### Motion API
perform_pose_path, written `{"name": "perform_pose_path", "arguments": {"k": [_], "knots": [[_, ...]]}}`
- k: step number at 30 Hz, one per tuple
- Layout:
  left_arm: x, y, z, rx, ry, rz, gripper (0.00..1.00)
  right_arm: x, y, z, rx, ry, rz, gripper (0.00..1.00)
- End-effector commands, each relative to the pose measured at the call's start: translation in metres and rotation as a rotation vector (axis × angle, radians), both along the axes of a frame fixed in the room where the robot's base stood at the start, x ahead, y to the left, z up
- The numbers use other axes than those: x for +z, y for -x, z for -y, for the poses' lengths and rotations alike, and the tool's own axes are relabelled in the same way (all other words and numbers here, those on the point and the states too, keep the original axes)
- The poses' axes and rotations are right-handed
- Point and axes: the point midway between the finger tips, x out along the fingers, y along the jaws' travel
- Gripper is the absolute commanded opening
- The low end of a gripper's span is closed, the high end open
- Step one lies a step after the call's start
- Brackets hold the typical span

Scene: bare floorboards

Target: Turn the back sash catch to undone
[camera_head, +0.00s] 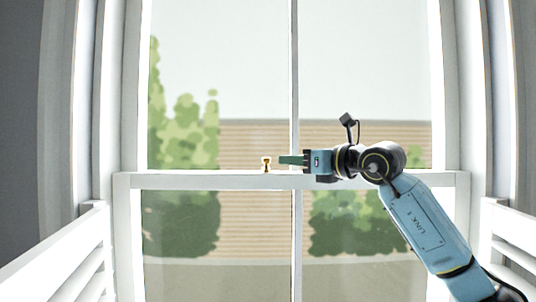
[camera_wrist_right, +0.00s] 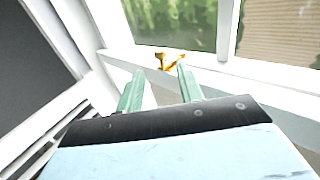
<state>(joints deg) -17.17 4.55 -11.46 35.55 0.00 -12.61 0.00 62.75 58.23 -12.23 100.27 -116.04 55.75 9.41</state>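The sash catch (camera_head: 266,163) is a small brass-coloured fitting on top of the white meeting rail (camera_head: 210,181) of the sash window. In the right wrist view the catch (camera_wrist_right: 168,62) shows just beyond the fingertips, nearer the right-hand finger. My right gripper (camera_head: 284,160) comes in from the right, with its green fingers pointing left at the catch, a short gap away. In the right wrist view the gripper (camera_wrist_right: 160,78) has its two green fingers apart with nothing between them. I cannot tell the catch's exact lever position. My left gripper is not in view.
A vertical glazing bar (camera_head: 295,80) stands close behind my right gripper. White slatted shutters stand at the left (camera_head: 62,262) and right (camera_head: 512,235). The space in front of the rail left of the catch is clear.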

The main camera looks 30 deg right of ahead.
Motion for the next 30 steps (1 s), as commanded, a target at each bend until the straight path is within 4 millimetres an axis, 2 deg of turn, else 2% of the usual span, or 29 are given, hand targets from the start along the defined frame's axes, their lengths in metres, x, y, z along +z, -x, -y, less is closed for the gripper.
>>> {"name": "perform_pose_path", "arguments": {"k": [1,6,15,21,29,30], "knots": [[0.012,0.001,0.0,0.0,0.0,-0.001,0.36,0.005,-0.011,-0.003,0.003,-0.003,-0.003,0.37],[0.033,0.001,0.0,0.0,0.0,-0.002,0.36,0.005,-0.042,-0.011,0.003,-0.002,-0.004,0.37],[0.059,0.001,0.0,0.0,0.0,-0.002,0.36,0.003,-0.082,-0.02,0.001,0.0,-0.003,0.37],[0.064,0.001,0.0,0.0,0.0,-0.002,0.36,0.0,-0.092,-0.022,0.001,0.0,-0.002,0.37],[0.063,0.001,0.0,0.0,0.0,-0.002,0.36,-0.001,-0.093,-0.022,0.0,0.001,-0.002,0.37],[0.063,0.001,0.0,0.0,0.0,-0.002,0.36,-0.001,-0.093,-0.022,0.0,0.001,-0.002,0.34]]}}
